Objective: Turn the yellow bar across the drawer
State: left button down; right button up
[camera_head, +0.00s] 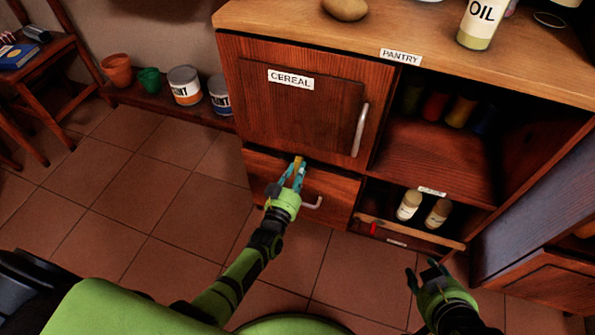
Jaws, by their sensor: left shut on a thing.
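The yellow bar (298,163) shows as a small yellow end at the top of the drawer front, just below the cereal cupboard door. The drawer (337,188) looks shut, with a pale bent handle (312,204) low on its front. My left gripper (297,172) is at the drawer front, its fingers shut on the yellow bar and hiding most of it. My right gripper (423,271) is low at the right, apart from the furniture, with its fingers spread and nothing between them.
The cereal cupboard door (315,108) above the drawer is shut. To the right, an open shelf (430,160) holds jars, with two small bottles (409,205) lower down. An oil bottle (481,24) stands on the counter. Tiled floor (150,215) is clear at the left.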

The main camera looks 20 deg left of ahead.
dwell(0.4)
pick_arm(q)
jog(key=c, duration=1)
grip_release()
jog(key=s, duration=1.2)
jog(key=shift+a, duration=0.2)
